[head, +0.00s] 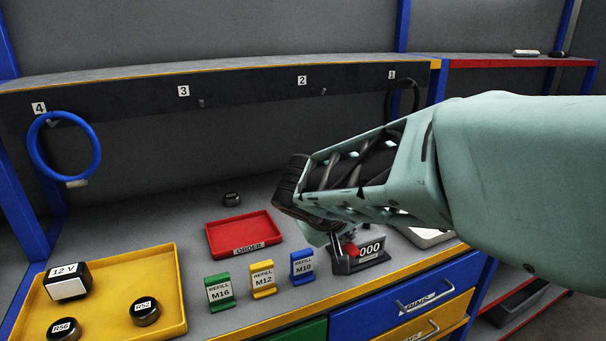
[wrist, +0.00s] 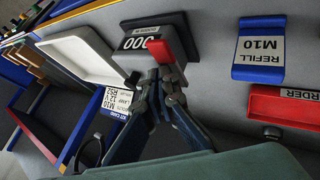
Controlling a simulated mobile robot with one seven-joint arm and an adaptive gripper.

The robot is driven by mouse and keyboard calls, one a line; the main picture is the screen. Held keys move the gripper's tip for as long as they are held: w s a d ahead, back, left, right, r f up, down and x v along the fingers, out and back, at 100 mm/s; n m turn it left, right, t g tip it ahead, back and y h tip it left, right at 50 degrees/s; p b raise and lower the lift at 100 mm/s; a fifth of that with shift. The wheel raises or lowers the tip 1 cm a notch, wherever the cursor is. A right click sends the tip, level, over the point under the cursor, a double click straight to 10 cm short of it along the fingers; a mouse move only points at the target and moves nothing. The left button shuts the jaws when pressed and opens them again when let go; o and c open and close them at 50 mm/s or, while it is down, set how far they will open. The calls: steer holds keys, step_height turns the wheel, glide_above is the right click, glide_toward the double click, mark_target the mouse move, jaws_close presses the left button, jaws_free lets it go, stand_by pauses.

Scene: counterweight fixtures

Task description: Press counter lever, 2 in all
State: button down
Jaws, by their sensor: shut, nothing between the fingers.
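The counter (head: 372,262) is a dark block with a display reading 000. It stands on the bench near the front edge, and also shows in the wrist view (wrist: 177,28). Its red lever (wrist: 159,50) sticks out beside the display; in the head view the lever (head: 351,250) is partly hidden by my gripper. My gripper (wrist: 158,76) is shut and empty, with its fingertips right by the lever's end. I cannot tell whether they touch it. In the head view my gripper (head: 337,240) comes down over the counter from above.
Refill tags M16 (head: 220,293), M12 (head: 263,281) and M10 (head: 302,267) stand left of the counter. Behind them is a red order tray (head: 223,232). A yellow tray (head: 172,290) holds a 12 V block and pucks. A white tray (wrist: 72,45) lies beside the counter.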

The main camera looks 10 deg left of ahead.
steer(key=shift+s+a+f+b, duration=0.2)
steer(key=shift+a+f+b, duration=0.35)
steer(key=shift+f, duration=0.35)
steer(key=shift+s+d+f+b, duration=0.1)
steer(key=shift+s+f+b, duration=0.2)
steer(key=shift+f+b, duration=0.4)
steer(key=shift+s+d+f+b, duration=0.1)
steer(key=shift+s+f+b, duration=0.2)
steer(key=shift+f+b, duration=0.35)
stand_by(0.8)
steer(key=shift+r, duration=0.2)
stand_by(0.4)
steer(key=shift+w+d+r+p, duration=0.2)
steer(key=shift+w+r+p, duration=0.1)
steer(key=shift+r+p, duration=0.15)
steer(key=shift+w+d+r+p, duration=0.15)
steer(key=shift+w+r+p, duration=0.15)
steer(key=shift+r, duration=0.3)
steer(key=shift+w+r+p, duration=0.2)
steer(key=shift+r+p, duration=0.4)
steer(key=r+p, duration=0.1)
steer(key=r, duration=0.1)
steer(key=r+p, duration=0.1)
steer(key=r, duration=0.1)
steer(key=shift+w+a, duration=0.1)
steer(key=shift+a, duration=0.1)
